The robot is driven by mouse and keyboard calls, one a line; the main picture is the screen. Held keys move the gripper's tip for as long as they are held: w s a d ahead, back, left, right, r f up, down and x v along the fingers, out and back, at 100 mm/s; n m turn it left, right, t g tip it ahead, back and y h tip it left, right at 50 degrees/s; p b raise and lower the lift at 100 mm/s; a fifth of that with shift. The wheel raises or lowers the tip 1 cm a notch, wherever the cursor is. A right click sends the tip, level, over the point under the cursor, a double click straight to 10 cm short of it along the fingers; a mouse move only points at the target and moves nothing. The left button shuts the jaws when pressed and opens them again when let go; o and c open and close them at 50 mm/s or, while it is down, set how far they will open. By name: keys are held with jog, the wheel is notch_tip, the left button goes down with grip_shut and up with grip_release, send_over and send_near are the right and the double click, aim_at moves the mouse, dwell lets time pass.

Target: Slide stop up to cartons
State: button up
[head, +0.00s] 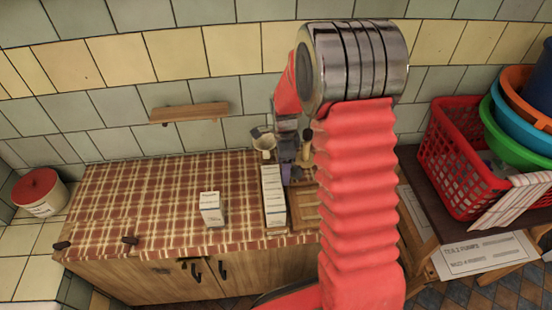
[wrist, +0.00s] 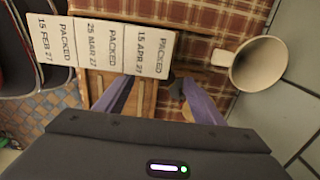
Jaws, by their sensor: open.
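A row of white cartons (head: 273,195) stands on the checked cloth, beside a wooden tray or rack (head: 305,207). In the wrist view three carton tops (wrist: 105,47) show, stamped PACKED with different dates. Pale wood strips (wrist: 148,98) show below them, with a small dark piece (wrist: 175,86) near my fingers; I cannot tell for sure which part is the stop. My gripper (wrist: 158,82) is open, with its purple fingers apart over the wood, just beside the cartons. In the head view my gripper (head: 289,165) is partly hidden behind my arm.
A single white carton (head: 211,209) stands apart on the cloth (head: 140,195), which is clear to the left. A wall shelf (head: 189,112) hangs behind. A red basket (head: 462,150) and stacked basins (head: 515,135) stand right.

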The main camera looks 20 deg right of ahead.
jog(key=shift+r, duration=1.55)
jog(key=shift+s, duration=0.15)
